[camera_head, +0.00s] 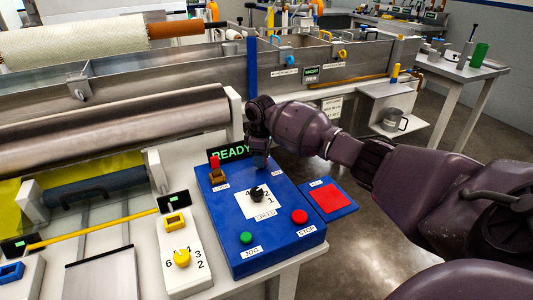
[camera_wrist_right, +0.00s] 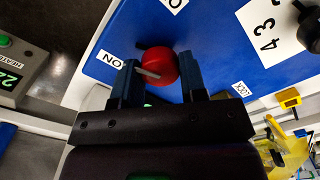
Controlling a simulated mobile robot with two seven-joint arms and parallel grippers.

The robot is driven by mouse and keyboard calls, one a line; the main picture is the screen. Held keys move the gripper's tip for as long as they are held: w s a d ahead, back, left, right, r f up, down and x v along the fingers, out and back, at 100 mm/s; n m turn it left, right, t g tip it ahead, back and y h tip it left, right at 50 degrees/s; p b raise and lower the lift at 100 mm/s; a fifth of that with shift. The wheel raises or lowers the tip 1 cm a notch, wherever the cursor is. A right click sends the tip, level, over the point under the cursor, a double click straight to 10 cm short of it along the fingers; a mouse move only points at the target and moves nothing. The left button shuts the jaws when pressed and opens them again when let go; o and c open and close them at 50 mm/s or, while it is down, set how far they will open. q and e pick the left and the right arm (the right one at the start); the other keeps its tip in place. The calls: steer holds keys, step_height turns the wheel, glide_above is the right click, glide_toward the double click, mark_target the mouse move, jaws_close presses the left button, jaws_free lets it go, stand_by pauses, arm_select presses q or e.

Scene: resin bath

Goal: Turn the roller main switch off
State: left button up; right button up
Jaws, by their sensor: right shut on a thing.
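The blue control panel (camera_head: 243,225) has a lit READY display (camera_head: 230,151) at its far edge. My right gripper (camera_head: 260,160) is over the panel's far right corner and hides the knob under it in the head view. In the right wrist view, the red round main switch (camera_wrist_right: 158,62) sits between the two fingers of my right gripper (camera_wrist_right: 160,78), which is shut on it. My left gripper is not in view.
A black speed knob (camera_head: 257,194), a green JOG button (camera_head: 246,237) and a red STOP button (camera_head: 299,216) are on the panel. A brown bracket with a red top (camera_head: 216,174) stands at its left. A red square pad (camera_head: 328,198) lies to the right.

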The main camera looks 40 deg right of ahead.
steer(key=m+p, duration=0.1)
steer(key=m, duration=0.1)
steer(key=r+m+p, duration=0.1)
steer(key=shift+a+m+p, duration=0.1)
steer(key=shift+m+p, duration=0.3)
steer(key=m+p, duration=0.1)
steer(key=m, duration=0.1)
steer(key=shift+f+m+p, duration=0.15)
steer(key=shift+m+p, duration=0.15)
steer(key=shift+p, duration=0.1)
steer(key=m+p, duration=0.1)
steer(key=m, duration=0.2)
steer(key=shift+f+m+p, duration=0.15)
steer(key=shift+m+p, duration=0.15)
steer(key=shift+p, duration=0.05)
arm_select(q)
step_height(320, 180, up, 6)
steer(key=p, duration=0.1)
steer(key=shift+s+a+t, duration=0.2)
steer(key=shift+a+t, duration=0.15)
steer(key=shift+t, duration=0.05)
arm_select(e)
steer(key=shift+f+m, duration=0.1)
steer(key=shift+m, duration=1.5)
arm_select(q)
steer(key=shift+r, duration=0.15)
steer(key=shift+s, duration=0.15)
